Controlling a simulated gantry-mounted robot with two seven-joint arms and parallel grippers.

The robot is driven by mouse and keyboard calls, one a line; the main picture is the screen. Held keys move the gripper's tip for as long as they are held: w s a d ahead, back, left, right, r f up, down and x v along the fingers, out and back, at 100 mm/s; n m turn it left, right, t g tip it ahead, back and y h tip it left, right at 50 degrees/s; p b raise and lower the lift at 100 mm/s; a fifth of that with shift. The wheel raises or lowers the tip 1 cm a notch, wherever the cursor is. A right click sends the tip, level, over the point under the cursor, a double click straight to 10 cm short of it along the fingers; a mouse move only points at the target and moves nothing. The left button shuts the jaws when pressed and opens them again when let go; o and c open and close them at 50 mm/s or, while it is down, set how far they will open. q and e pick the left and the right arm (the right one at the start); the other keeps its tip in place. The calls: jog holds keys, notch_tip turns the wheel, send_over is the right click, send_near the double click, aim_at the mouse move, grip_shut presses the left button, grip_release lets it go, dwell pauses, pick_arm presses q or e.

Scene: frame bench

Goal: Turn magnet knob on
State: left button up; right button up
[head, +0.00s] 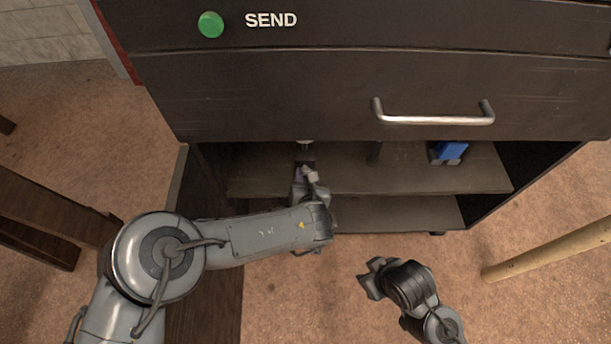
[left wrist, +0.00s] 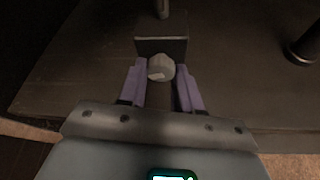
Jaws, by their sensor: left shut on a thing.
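In the left wrist view, a light grey round knob (left wrist: 160,67) sits on the front of a dark magnet block (left wrist: 162,45). The purple fingers of my left gripper (left wrist: 161,85) are on either side of the knob and shut on it. In the head view, my left gripper (head: 303,174) reaches into the open shelf below the drawer; the knob is hidden there by the gripper. The knob's exact turn cannot be read. My right gripper (head: 372,279) is low in the head view, away from the shelf, and its finger gap is not clear.
The dark bench has a drawer with a metal handle (head: 434,114) and a green button (head: 210,25) beside "SEND". A blue object (head: 450,151) stands on the shelf (head: 410,181) at right. A wooden pole (head: 545,249) is at far right. Floor shows around my right gripper.

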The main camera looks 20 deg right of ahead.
pick_arm(q)
jog(key=o, duration=1)
jog(key=shift+o, duration=0.2)
jog(key=shift+s, duration=0.1)
jog(key=shift+s+a+r+p, duration=0.1)
jog(key=shift+s+r+p, duration=0.15)
jog(key=shift+p, duration=0.1)
jog(key=p+v, duration=0.6)
jog(key=v, duration=0.4)
jog(key=shift+f, duration=0.15)
